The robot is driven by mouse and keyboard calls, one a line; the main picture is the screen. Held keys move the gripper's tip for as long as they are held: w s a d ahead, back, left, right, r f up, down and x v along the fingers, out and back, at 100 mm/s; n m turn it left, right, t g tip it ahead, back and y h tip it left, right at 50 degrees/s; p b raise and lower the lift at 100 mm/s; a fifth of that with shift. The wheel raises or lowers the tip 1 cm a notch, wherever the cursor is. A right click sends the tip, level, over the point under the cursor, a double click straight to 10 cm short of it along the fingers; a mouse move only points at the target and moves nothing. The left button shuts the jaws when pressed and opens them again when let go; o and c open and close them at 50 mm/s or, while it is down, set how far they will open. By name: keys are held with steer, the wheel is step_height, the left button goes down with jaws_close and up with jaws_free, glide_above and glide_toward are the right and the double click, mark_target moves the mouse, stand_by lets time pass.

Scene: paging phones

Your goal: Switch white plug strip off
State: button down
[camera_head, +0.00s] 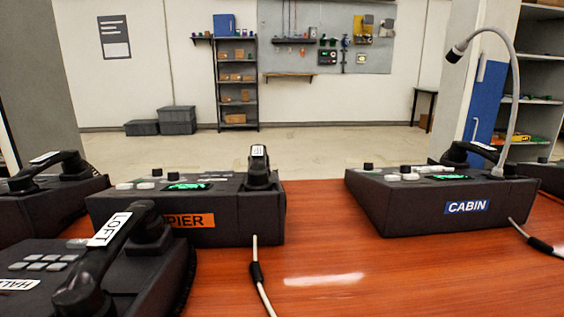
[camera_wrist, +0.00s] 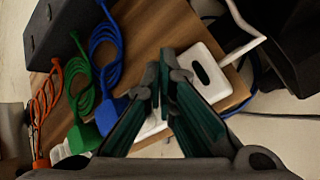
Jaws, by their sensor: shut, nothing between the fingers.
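In the wrist view, my gripper (camera_wrist: 164,76) is shut, with its fingertips together and nothing held. It is over the wooden surface, just left of the white plug strip (camera_wrist: 216,62). The strip's visible end is a white block with a dark oval on its face, and I cannot tell whether that is the switch. More white shows below and between my fingers, but the fingers hide most of it. A white cable (camera_wrist: 239,17) runs near the strip's upper right. Neither my gripper nor the strip shows in the head view.
Green (camera_wrist: 84,136) and blue (camera_wrist: 110,110) plugs with coiled cables and an orange cable (camera_wrist: 42,100) lie left of my gripper. A dark box (camera_wrist: 52,35) is at the upper left. In the head view, paging phones, including CABIN (camera_head: 408,215), stand on a reddish table (camera_head: 330,268).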

steer(key=shift+r, duration=0.5)
step_height(320, 180, up, 6)
steer(key=p, duration=0.5)
